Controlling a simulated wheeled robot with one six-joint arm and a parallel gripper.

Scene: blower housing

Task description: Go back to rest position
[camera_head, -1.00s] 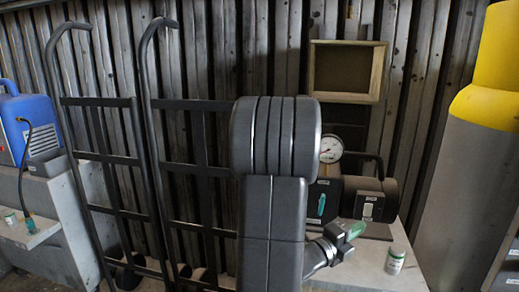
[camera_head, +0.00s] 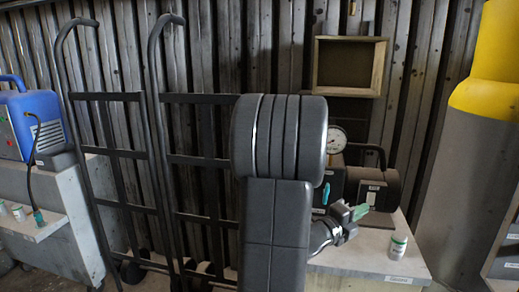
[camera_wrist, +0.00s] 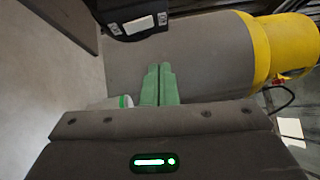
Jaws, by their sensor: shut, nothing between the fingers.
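My gripper (camera_head: 359,212) is at the right of centre in the head view, above the front part of a grey-topped table (camera_head: 345,262). Its green fingers are together and empty. They also show at the middle of the wrist view (camera_wrist: 159,85). My dark arm hides part of the table and of the machine behind it.
A dark blower machine (camera_head: 372,188) with a gauge (camera_head: 336,139) stands behind my gripper. A small white jar with a green band (camera_head: 397,245) stands at the table's right. Two black hand trucks (camera_head: 120,155) lean at the left. A grey and yellow column (camera_head: 470,170) stands right.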

